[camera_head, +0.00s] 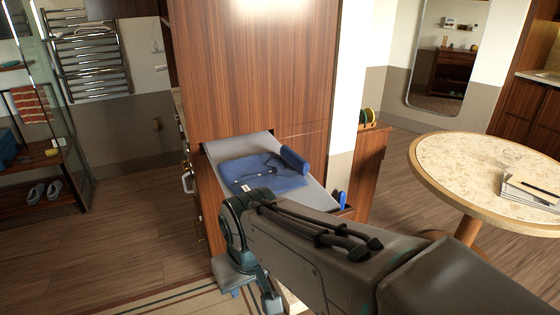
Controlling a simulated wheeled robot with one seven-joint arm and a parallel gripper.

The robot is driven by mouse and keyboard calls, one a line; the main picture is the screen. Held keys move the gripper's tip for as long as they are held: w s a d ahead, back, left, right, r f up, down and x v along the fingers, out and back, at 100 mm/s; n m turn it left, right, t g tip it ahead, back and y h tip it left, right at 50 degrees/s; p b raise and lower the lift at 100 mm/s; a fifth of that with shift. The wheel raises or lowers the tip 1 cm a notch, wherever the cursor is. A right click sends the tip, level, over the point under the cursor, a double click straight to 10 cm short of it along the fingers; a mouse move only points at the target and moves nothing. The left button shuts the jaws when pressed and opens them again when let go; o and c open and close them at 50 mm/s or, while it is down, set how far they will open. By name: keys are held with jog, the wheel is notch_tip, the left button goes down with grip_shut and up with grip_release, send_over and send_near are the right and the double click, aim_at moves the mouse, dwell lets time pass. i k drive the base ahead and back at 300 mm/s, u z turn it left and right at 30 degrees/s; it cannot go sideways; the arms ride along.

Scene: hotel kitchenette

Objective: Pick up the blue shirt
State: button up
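A blue shirt (262,174) lies folded flat, with a small white tag near its lower left, on a grey padded board (240,148) that juts from the tall wooden cabinet. A blue roll-shaped item (294,159) lies against its upper right; I cannot tell whether it is part of the shirt. My gripper (254,293) hangs in front of and below the board, apart from the shirt. Its fingers are small and partly dark, so their opening is unclear. My arm covers part of the board's near side.
The wooden cabinet (250,70) rises directly behind the board. A round table (450,165) with papers stands at the right. A shelf with slippers (44,192) is at the far left. The wooden floor (120,225) left of the board is clear.

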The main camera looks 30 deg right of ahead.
aim_at(286, 172)
jog(key=z, duration=1.45)
jog(key=i, duration=1)
